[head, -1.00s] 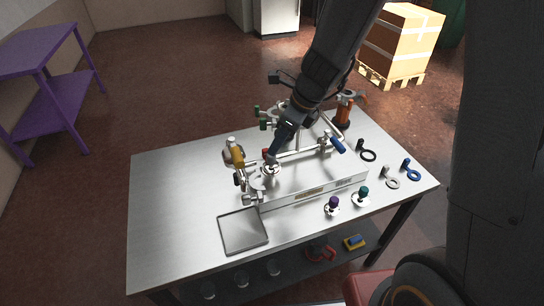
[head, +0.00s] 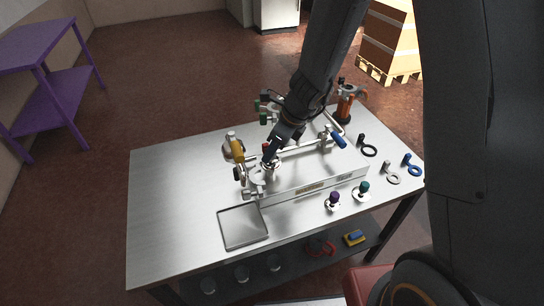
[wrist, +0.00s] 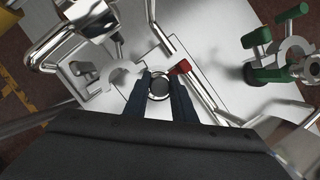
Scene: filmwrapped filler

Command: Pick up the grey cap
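In the wrist view, a round dark grey cap (wrist: 159,88) sits in a bright metal ring between the two dark fingers of my gripper (wrist: 160,80). The fingers flank it closely on both sides. I cannot tell whether they touch or squeeze it. In the head view, my gripper (head: 268,158) points down at the metal fitting on the left part of the filler frame (head: 300,150). The cap is not clearly visible there, hidden by the fingers.
A red part (wrist: 181,67) sits right beside the right finger. A yellow-handled clamp (head: 236,149) stands left of my gripper, green-handled parts (head: 264,107) behind. A grey tray (head: 243,228) lies at the table's front; the table's left side is clear.

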